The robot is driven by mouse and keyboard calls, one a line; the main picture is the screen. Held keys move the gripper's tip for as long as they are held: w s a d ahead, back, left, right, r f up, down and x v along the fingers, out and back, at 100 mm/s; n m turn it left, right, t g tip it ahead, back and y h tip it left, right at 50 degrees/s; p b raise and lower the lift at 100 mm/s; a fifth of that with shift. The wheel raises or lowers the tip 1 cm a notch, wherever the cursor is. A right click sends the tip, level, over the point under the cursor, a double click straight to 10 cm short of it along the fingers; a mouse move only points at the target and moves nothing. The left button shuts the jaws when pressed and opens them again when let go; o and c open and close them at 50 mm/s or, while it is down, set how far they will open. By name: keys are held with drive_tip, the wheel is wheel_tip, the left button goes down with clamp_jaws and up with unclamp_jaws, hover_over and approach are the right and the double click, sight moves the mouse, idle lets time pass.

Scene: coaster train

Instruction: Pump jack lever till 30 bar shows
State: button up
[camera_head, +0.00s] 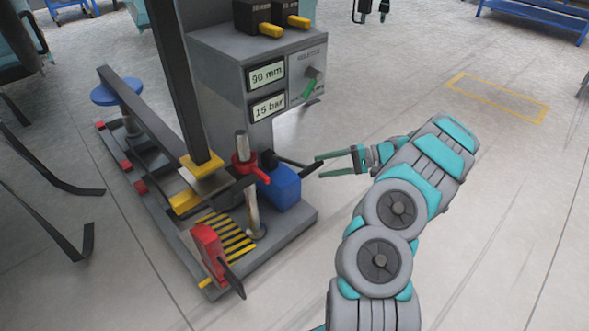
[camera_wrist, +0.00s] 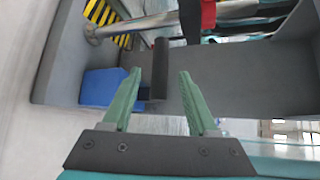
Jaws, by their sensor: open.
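The jack is a blue block (camera_head: 283,187) on the machine's grey base, and it shows in the wrist view (camera_wrist: 98,87). Its black lever (camera_head: 297,163) points right toward my gripper (camera_head: 320,167). My gripper is open, with its green fingers spread. In the wrist view the lever (camera_wrist: 160,62) appears between the fingertips of my gripper (camera_wrist: 160,75); neither finger visibly closes on it, and contact cannot be told. The pressure display (camera_head: 268,107) reads 15 bar. The display above it (camera_head: 267,75) reads 90 mm.
A grey control cabinet (camera_head: 222,70) rises behind the jack, with a green-handled selector (camera_head: 311,84). A red collar (camera_head: 243,166) on a steel post and a red block (camera_head: 208,250) stand left of the jack. The floor right of my arm is clear, with a yellow marked rectangle (camera_head: 497,97).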

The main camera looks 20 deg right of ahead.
sight(291, 162)
drive_tip(key=x, duration=0.7)
drive_tip(key=shift+a+b, duration=0.3)
drive_tip(key=shift+b, duration=0.1)
drive_tip(key=shift+w+f, duration=0.1)
drive_tip(key=shift+c, duration=0.3)
clamp_jaws()
idle(0.6)
